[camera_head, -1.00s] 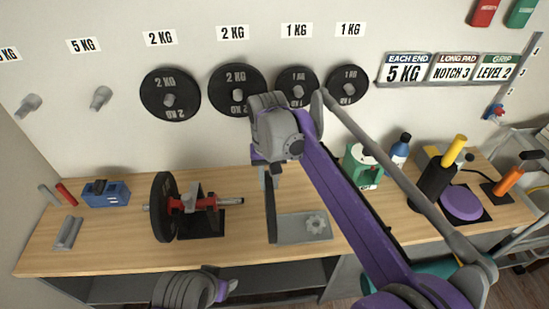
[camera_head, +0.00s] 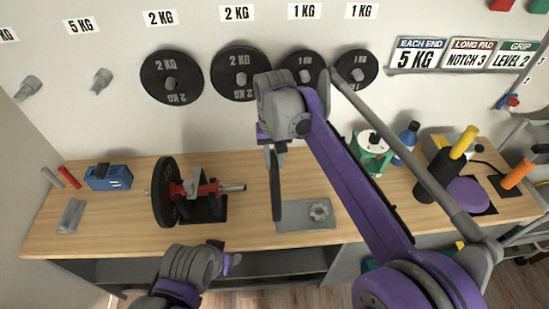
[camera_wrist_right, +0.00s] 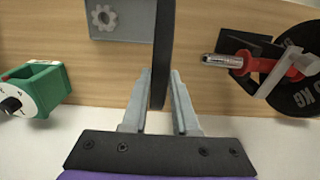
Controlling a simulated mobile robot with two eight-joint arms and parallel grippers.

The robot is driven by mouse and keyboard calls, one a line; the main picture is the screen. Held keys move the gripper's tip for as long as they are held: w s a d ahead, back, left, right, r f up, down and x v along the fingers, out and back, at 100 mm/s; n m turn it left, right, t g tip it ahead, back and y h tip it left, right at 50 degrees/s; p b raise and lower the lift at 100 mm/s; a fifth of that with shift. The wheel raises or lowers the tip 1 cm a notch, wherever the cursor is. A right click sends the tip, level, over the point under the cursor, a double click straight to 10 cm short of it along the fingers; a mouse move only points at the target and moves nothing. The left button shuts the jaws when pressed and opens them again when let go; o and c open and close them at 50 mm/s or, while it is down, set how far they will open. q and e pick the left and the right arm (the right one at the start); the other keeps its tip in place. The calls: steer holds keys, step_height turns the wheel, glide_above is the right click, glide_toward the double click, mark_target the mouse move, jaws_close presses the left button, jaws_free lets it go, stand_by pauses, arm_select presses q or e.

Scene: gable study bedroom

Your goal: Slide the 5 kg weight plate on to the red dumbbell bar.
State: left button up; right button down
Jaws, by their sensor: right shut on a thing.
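The red dumbbell bar (camera_head: 207,189) rests level in a dark cradle on the bench. A black plate (camera_head: 165,192) is on its left end; its silver right end (camera_head: 236,187) is bare. My right gripper (camera_head: 273,148) is shut on the 5 kg weight plate (camera_head: 277,188), seen edge-on and upright, right of the bare end and apart from it. In the right wrist view, the held plate (camera_wrist_right: 163,50) stands between the fingers (camera_wrist_right: 160,98), and the bar's silver tip (camera_wrist_right: 215,61) points toward it across a gap. My left gripper (camera_head: 230,263) is low in front of the bench; its jaws are unclear.
A grey tray (camera_head: 293,222) with a star-shaped knob (camera_head: 319,211) lies beside and below the held plate. A blue box (camera_head: 108,178) is at the left, a green device (camera_head: 372,155) at the right. Several plates hang on the wall (camera_head: 172,82). Bench (camera_head: 130,230) front is clear.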

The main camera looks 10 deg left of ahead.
steer(key=shift+s+a+p, duration=0.2)
steer(key=shift+s+a, duration=0.05)
steer(key=shift+a, duration=0.65)
steer(key=shift+s+a+p, duration=0.2)
steer(key=shift+s+a, duration=0.05)
steer(key=shift+a, duration=0.7)
steer(key=shift+s+a+p, duration=0.2)
steer(key=shift+s+a, duration=0.05)
steer(key=shift+a, duration=0.65)
steer(key=shift+r+p, duration=0.1)
steer(key=shift+p, duration=0.45)
steer(key=s+a+p, duration=0.2)
steer(key=a, duration=0.6)
steer(key=shift+s+a, duration=0.25)
steer(key=shift+a, duration=0.05)
stand_by(2.9)
steer(key=c, duration=0.6)
jaws_free()
